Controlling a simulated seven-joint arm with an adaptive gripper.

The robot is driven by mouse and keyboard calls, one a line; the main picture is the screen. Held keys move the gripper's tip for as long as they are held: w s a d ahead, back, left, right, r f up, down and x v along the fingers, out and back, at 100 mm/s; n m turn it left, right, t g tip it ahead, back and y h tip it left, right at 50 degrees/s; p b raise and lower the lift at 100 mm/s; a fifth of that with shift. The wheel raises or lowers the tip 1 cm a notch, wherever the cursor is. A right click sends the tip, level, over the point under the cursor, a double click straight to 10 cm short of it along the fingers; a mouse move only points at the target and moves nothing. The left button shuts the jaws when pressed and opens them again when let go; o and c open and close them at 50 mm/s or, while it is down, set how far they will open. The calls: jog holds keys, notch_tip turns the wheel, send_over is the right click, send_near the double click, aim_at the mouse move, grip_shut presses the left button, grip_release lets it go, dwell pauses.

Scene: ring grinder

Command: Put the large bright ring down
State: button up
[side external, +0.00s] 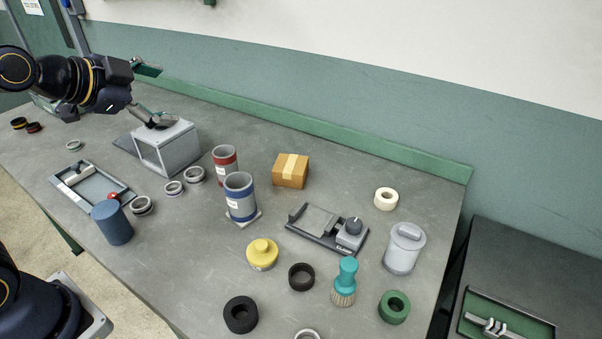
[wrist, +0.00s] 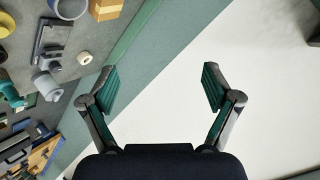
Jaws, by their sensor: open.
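My gripper (side external: 150,93) is at the upper left in the side external view, above and near the grey open-fronted box. In the wrist view my gripper (wrist: 161,86) has its fingers spread wide, with nothing between them. Several bright metal rings lie flat on the bench: one at the front (side external: 142,205), two by the box, a ring (side external: 194,175) and a smaller ring (side external: 173,188), and one at the far left (side external: 74,146). Another pale ring (side external: 307,334) is cut off at the bottom edge. I cannot tell which is the large bright ring.
The grey box (side external: 168,152) stands below my gripper. A grey tray (side external: 123,190), blue cylinder (side external: 113,224), red-banded canister (side external: 225,160) and blue-banded canister (side external: 240,198) stand nearby. A cardboard box (side external: 290,171) is farther right. A green ledge (side external: 300,127) and wall bound the back.

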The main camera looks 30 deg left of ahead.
jog(key=w+a+f+m+y, duration=0.2)
jog(key=w+a+f+m, duration=0.15)
jog(key=f, duration=0.25)
jog(key=w+a+f+m+y, duration=0.2)
jog(key=w+a+f+m, duration=0.15)
jog(key=w+f, duration=0.2)
jog(key=m+y, duration=0.2)
jog(key=m, duration=1.2)
send_near(198, 171)
jog(key=shift+a+r, duration=0.25)
jog(key=shift+a, duration=0.15)
jog(key=shift+w+d+f, duration=0.1)
jog(key=shift+d+f, duration=0.05)
jog(key=shift+f, duration=0.15)
jog(key=shift+w+f, duration=0.1)
jog(key=shift+w, duration=0.25)
jog(key=x, duration=0.6)
jog(key=shift+w+f, duration=0.15)
jog(key=shift+w, duration=0.05)
